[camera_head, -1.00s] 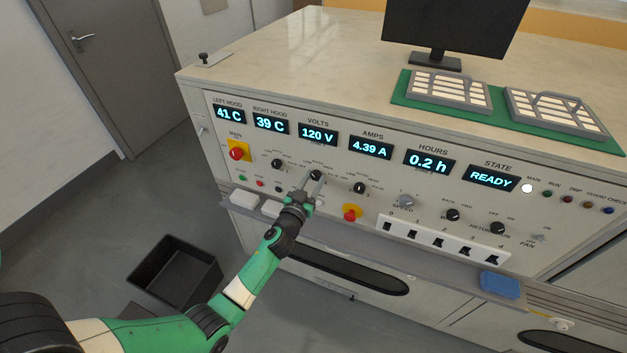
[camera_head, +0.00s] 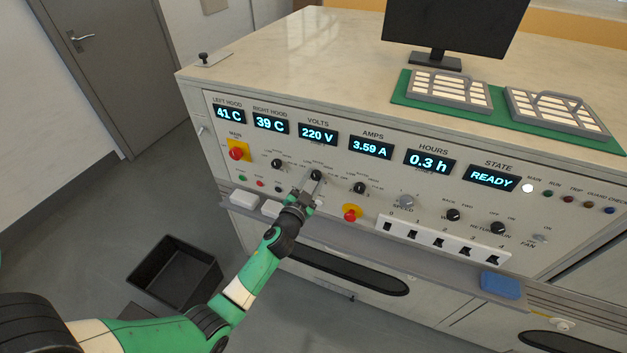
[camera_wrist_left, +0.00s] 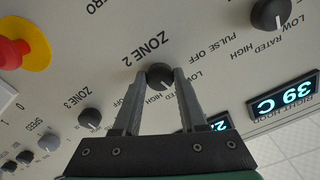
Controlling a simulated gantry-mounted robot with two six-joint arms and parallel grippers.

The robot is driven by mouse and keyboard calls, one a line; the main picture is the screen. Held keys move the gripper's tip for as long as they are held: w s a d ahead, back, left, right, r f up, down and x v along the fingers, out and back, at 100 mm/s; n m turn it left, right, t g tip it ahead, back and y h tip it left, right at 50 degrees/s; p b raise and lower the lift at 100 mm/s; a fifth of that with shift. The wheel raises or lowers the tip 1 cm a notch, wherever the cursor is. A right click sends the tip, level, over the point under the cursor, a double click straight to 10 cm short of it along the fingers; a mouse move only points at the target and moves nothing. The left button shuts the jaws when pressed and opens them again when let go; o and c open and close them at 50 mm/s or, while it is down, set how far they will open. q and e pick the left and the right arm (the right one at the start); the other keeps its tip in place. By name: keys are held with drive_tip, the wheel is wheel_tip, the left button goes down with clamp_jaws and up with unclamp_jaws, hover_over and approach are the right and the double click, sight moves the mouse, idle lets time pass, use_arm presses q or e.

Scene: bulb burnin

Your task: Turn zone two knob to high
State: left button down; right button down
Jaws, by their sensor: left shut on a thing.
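The zone two knob (camera_head: 316,174) is a small round black knob on the sloped panel, below the VOLTS display. It also shows in the left wrist view (camera_wrist_left: 160,75), beside the "ZONE 2" print, with a white pointer mark near the "HIGH" print. My left gripper (camera_head: 315,180) reaches up to it from below. In the left wrist view the gripper (camera_wrist_left: 161,74) has one grey finger on each side of the knob, shut on it. Parts of the LOW and RATED prints are covered by the fingers. My right gripper is out of view.
Other black knobs sit left (camera_head: 277,163) and right (camera_head: 359,188) of it. The VOLTS display (camera_head: 318,135) reads 220 V. A ledge (camera_head: 350,238) runs below.

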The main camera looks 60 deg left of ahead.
use_arm(q)
drive_tip(key=m, duration=0.5)
drive_tip(key=shift+m, duration=0.3)
drive_tip(key=m, duration=0.4)
drive_tip(key=shift+m+p, duration=0.3)
drive_tip(key=shift+m, duration=0.1)
drive_tip(key=shift+c, duration=2.2)
unclamp_jaws()
drive_tip(key=shift+s+d, duration=0.2)
drive_tip(key=shift+s, duration=0.05)
drive_tip(key=p+v, duration=0.1)
drive_tip(key=v, duration=1)
